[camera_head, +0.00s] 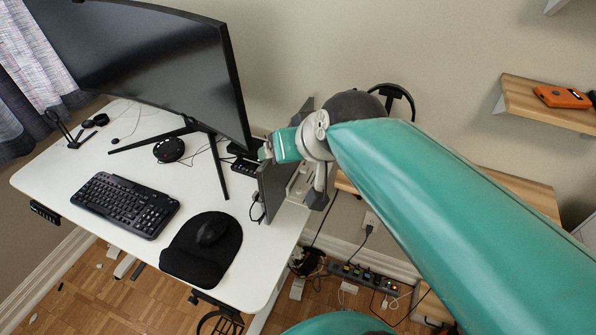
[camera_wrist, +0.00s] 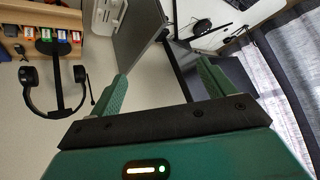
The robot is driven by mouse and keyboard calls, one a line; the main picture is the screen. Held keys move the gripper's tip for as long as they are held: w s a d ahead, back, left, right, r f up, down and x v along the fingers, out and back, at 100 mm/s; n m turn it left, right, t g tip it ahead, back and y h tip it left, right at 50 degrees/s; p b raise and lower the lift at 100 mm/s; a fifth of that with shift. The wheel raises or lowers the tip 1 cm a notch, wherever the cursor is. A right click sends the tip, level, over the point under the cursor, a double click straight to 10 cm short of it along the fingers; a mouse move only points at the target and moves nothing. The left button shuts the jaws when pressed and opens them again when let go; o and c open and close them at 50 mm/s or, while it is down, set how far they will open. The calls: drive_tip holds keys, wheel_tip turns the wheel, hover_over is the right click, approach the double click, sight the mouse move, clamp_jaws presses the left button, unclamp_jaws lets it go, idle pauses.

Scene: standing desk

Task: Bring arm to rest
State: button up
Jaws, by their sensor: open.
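My gripper (camera_wrist: 164,88) shows in the wrist view with its two green fingers spread wide apart and nothing between them. In the head view my green arm reaches from the lower right toward the desk's right end. My gripper (camera_head: 268,150) is there beside the monitor's right edge, near a dark upright panel (camera_head: 275,188). The white standing desk (camera_head: 105,158) fills the left of the head view. Parts of the wrist and the things behind it are hidden by my arm.
A large monitor (camera_head: 150,65), keyboard (camera_head: 124,204) and mouse (camera_head: 212,231) on a black pad stand on the desk. A wooden shelf (camera_head: 545,108) with an orange device (camera_head: 563,97) is at right. Headphones (camera_wrist: 40,92) hang in the wrist view. A power strip (camera_head: 365,276) lies below.

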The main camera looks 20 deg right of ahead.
drive_tip(key=s+f+g+h, duration=0.1)
drive_tip(key=s+f+g, duration=0.2)
drive_tip(key=s, duration=0.5)
drive_tip(key=shift+a+f+n, duration=0.25)
drive_tip(key=shift+f+n, duration=0.15)
drive_tip(key=shift+f, duration=0.3)
